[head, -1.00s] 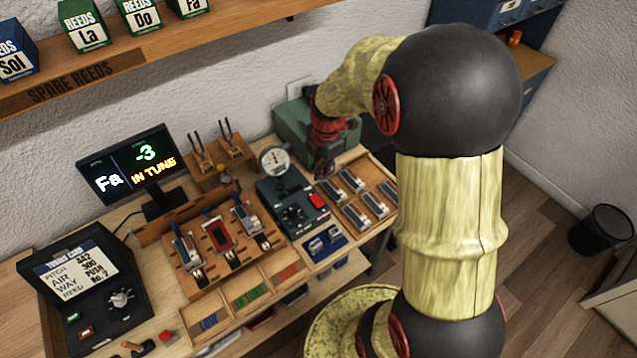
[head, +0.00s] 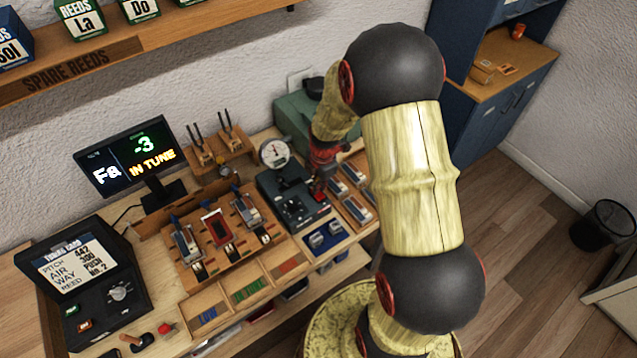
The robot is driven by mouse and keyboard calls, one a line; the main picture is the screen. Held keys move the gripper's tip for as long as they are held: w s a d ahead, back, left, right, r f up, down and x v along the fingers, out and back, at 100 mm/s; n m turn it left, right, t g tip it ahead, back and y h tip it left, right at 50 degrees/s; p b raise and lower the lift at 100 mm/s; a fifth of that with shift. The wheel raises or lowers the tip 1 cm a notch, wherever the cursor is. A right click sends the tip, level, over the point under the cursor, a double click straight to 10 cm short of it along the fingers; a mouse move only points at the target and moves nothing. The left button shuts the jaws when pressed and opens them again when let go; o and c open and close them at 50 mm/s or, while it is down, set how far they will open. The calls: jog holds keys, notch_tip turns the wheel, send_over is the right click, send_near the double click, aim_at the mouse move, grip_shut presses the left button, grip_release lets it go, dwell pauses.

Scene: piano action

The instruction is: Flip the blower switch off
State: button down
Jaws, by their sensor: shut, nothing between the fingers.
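The dark blower box (head: 295,212) stands on the bench with a round dial gauge (head: 275,153) behind it and a black knob on its top. Its red switch (head: 320,197) is at the right side of the box top, mostly hidden by my gripper. My gripper (head: 317,187) is shut and empty, pointing down right over the switch. I cannot tell whether it touches the switch, or which way the switch is set.
A wooden tray of reed blocks (head: 351,214) lies just right of the box. A blue holder (head: 325,240) is in front, and a wooden reed rack (head: 185,268) is to the left. A green case (head: 295,125) stands behind. A monitor (head: 128,158) reads "Fa -3 IN TUNE".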

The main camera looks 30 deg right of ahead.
jog(key=shift+w+f+b, duration=0.2)
jog(key=shift+f+b, duration=0.3)
jog(key=shift+f, duration=0.05)
jog(key=shift+r, duration=0.15)
jog(key=shift+s, duration=0.3)
jog(key=shift+s, duration=0.65)
